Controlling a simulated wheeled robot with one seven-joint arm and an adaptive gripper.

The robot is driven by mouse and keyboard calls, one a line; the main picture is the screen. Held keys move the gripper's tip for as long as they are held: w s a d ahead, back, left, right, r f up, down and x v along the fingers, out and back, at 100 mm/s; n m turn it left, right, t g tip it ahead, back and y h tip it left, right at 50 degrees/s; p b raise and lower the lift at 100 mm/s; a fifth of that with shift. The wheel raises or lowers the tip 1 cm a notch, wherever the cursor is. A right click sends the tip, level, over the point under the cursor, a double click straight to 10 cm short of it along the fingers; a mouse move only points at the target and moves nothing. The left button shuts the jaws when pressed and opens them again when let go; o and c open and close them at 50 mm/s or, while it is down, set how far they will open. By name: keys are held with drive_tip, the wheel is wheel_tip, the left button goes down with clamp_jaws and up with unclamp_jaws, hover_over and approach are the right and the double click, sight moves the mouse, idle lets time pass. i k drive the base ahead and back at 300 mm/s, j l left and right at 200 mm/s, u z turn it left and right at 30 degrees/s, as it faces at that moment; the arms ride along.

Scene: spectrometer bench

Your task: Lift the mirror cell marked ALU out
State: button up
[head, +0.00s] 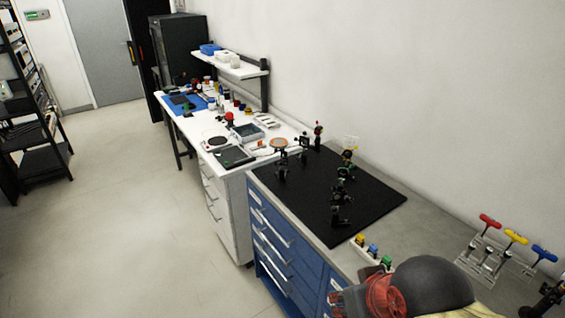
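No ALU marking can be read at this distance, so I cannot tell which part is the mirror cell. Several small dark optical mounts stand on a black breadboard (365,208) on the near bench. One mount (338,215) stands near the board's front edge. Another mount (349,157) stands near its back edge. A row of small coloured pieces in a pale holder (373,251) sits just right of the board, with yellow, blue and green tops.
A dark dome with a red part (385,297) fills the bottom. A cluttered white bench (238,165) adjoins on the left. The floor (120,220) at left is clear, with a black shelf (40,160) beyond.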

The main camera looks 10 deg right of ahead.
sight(372, 251)
drive_tip(key=i+j, duration=0.15)
drive_tip(key=i+j+z, duration=0.25)
drive_tip(key=z, duration=0.2)
drive_tip(key=i+j+z, duration=0.5)
drive_tip(key=k+l+z, duration=0.1)
drive_tip(key=z, duration=0.55)
